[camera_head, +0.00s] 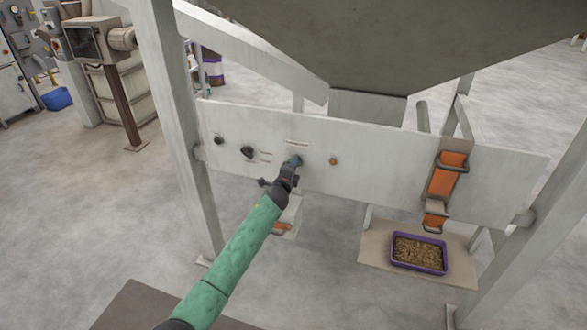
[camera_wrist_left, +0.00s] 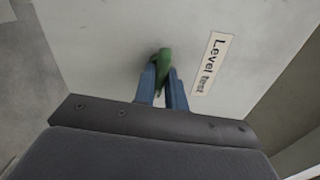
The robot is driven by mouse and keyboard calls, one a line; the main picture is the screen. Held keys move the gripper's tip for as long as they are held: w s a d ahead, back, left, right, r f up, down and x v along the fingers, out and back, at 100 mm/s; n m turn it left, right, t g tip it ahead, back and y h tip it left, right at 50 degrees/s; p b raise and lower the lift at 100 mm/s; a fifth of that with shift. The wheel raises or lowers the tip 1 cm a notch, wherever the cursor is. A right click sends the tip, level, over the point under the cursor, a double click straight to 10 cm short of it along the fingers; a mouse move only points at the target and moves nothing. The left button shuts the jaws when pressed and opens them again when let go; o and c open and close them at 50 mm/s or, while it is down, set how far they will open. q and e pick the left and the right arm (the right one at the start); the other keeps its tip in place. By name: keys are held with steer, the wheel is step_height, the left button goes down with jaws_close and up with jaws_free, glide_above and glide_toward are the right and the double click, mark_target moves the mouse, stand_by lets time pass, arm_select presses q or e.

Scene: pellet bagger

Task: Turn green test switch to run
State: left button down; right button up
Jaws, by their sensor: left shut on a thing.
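The green test switch (camera_wrist_left: 165,58) sits on the pale panel beside a label reading "Level test" in the left wrist view. My left gripper (camera_wrist_left: 162,88) has its two blue fingers shut on the switch's knob. In the head view my left gripper (camera_head: 294,163) is at the panel (camera_head: 390,155), just below a small label, and hides most of the switch. The switch's exact setting is hard to read, and no run mark is legible. My right gripper is in neither view.
A black knob (camera_head: 247,152) and a small dark button (camera_head: 219,140) are left of the gripper. An amber button (camera_head: 333,161) is close on its right. An orange-strapped fitting (camera_head: 447,180) hangs farther right, above a purple tray (camera_head: 419,270) of pellets. A grey hopper (camera_head: 390,45) overhangs the panel.

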arm_select(q)
steer(key=shift+f+n, duration=0.1)
steer(key=shift+n, duration=0.4)
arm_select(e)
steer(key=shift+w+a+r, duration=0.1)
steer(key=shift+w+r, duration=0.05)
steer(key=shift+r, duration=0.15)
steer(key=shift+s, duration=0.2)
arm_select(q)
steer(key=c, duration=1.5)
jaws_free()
steer(key=shift+o, duration=0.3)
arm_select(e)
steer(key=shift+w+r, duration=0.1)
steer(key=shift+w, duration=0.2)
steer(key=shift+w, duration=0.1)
